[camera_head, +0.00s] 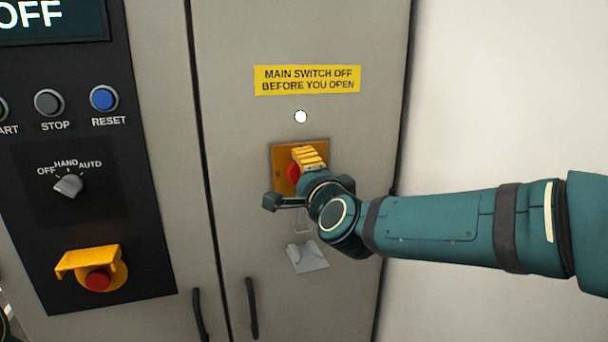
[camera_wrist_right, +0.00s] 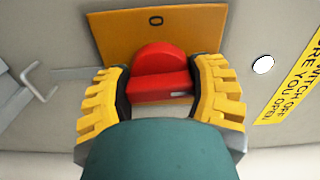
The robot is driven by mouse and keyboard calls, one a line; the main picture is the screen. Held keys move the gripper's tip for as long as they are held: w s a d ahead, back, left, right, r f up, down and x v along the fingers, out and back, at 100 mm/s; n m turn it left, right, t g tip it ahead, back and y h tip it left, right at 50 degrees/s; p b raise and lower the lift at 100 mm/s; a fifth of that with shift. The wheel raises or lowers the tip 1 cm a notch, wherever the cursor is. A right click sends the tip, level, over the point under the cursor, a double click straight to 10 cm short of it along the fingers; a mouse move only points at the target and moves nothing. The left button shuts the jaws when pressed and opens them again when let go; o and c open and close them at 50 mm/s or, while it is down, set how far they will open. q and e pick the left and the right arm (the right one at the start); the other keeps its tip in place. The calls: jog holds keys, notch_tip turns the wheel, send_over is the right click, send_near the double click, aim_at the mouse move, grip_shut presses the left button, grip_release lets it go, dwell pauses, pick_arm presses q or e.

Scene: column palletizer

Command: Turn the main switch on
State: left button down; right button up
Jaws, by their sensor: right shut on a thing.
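The main switch is a red rotary handle (camera_wrist_right: 161,75) on a yellow plate (camera_wrist_right: 118,36) on the cabinet door. In the wrist view a "0" mark shows on the plate beyond the handle. My right gripper (camera_wrist_right: 162,88) has its yellow ribbed fingers on both sides of the red handle and is shut on it. In the head view the right gripper (camera_head: 308,160) covers much of the switch, and only a bit of the red handle (camera_head: 293,172) and the plate (camera_head: 282,154) shows. My left gripper is not in view.
A yellow label (camera_head: 307,79) reads "MAIN SWITCH OFF BEFORE YOU OPEN", with a white round lamp (camera_head: 301,117) below it. A grey hasp (camera_head: 307,257) sits below the switch. To the left is a black panel with a selector knob (camera_head: 69,186) and a red stop button (camera_head: 98,281).

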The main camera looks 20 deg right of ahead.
jog(key=shift+m, duration=0.5)
jog(key=o, duration=1.2)
jog(key=s, duration=1.2)
jog(key=shift+d, duration=0.2)
jog(key=shift+a, duration=0.1)
